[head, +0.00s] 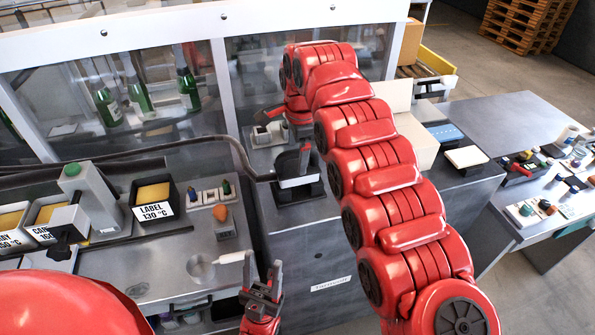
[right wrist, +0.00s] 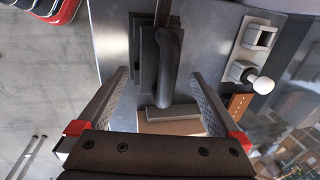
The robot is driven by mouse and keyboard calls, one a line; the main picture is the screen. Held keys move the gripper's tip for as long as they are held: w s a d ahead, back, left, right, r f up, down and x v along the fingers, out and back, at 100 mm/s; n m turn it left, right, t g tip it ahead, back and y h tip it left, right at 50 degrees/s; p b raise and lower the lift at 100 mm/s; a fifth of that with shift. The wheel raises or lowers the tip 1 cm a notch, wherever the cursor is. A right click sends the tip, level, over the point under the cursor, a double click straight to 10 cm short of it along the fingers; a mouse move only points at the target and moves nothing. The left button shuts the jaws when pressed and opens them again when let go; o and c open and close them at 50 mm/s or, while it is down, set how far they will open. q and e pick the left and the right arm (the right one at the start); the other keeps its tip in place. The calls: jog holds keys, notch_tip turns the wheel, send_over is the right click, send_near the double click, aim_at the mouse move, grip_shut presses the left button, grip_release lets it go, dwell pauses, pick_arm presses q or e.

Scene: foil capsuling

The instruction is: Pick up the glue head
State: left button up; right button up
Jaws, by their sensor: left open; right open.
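What I take for the glue head is a black handle (head: 287,164) with a dark hose running off to the left. It rests at a dark stand (head: 298,192) on the grey cabinet. In the right wrist view the black handle (right wrist: 170,65) stands between the spread fingers of my right gripper (right wrist: 158,78), with gaps on both sides. In the head view my right arm reaches over the cabinet and partly hides that gripper. My left gripper (head: 265,274) is open and empty at the lower middle, in front of the cabinet.
A fixture with a white knob (right wrist: 263,85) is beside the stand. Black trays, one labelled LABEL (head: 153,195), stand on the left bench. Green bottles (head: 107,103) are behind the glass. A side table (head: 517,123) is at the right, with small parts on a lower table.

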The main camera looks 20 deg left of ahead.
aim_at(297, 167)
jog(key=shift+f+p, duration=0.2)
jog(key=shift+p, duration=0.25)
jog(key=f+p, duration=0.1)
jog(key=p, duration=0.1)
jog(key=w+f+p, duration=0.1)
jog(key=f+p, duration=0.1)
jog(key=shift+a+f+p, duration=0.1)
jog(key=shift+f+p, duration=0.15)
jog(key=shift+p, duration=0.05)
jog(key=shift+f, duration=0.6)
jog(key=shift+c, duration=1.1)
jog(key=c, duration=1.2)
jog(key=shift+w, duration=0.1)
